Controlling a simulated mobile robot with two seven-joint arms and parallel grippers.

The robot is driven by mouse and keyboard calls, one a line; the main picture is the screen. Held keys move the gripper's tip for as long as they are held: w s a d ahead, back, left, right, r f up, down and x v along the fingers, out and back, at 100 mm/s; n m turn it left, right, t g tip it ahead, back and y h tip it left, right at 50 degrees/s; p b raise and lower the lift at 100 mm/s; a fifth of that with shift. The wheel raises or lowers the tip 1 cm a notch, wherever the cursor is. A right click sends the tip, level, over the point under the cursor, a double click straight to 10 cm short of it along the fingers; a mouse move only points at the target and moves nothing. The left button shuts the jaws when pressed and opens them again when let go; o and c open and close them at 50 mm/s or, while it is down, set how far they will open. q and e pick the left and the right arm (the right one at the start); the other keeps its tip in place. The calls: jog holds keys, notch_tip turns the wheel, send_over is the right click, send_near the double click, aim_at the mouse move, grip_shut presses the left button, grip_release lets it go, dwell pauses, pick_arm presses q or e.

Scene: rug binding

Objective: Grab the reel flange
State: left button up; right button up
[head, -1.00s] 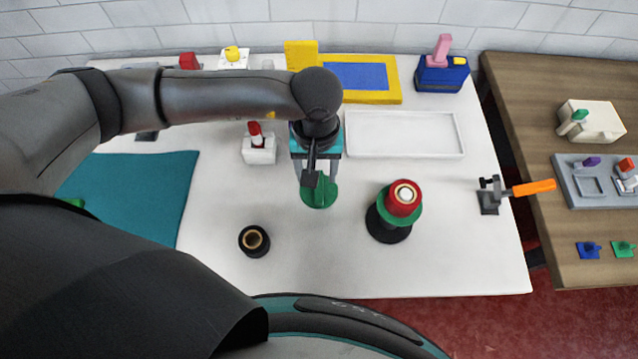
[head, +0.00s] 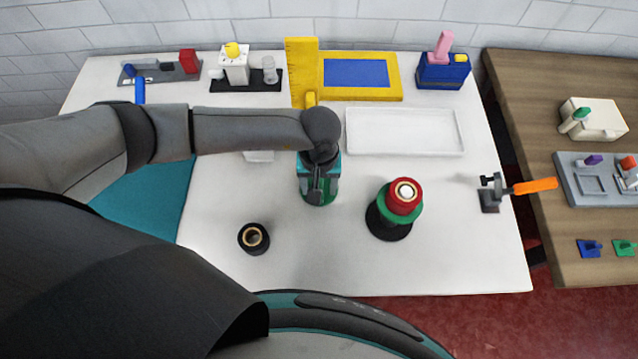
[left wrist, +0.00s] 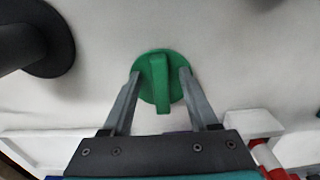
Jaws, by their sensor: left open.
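The reel flange, taken to be the green disc with a raised bar (head: 318,200), lies on the white table, mostly hidden under my left gripper in the head view. In the left wrist view the flange (left wrist: 160,88) shows its upright bar between my two fingers. My left gripper (left wrist: 160,72) is open, one finger on each side of the bar, with gaps visible to it. In the head view the left gripper (head: 317,188) points down over the flange. My right gripper is not in view.
A black stand with a green disc and red spool (head: 403,195) stands to the right. A small black ring-like part (head: 254,238) is at front left. A white tray (head: 405,132) lies behind. An orange-handled clamp (head: 490,194) sits at the right edge.

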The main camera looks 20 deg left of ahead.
pick_arm(q)
grip_shut()
dwell(0.4)
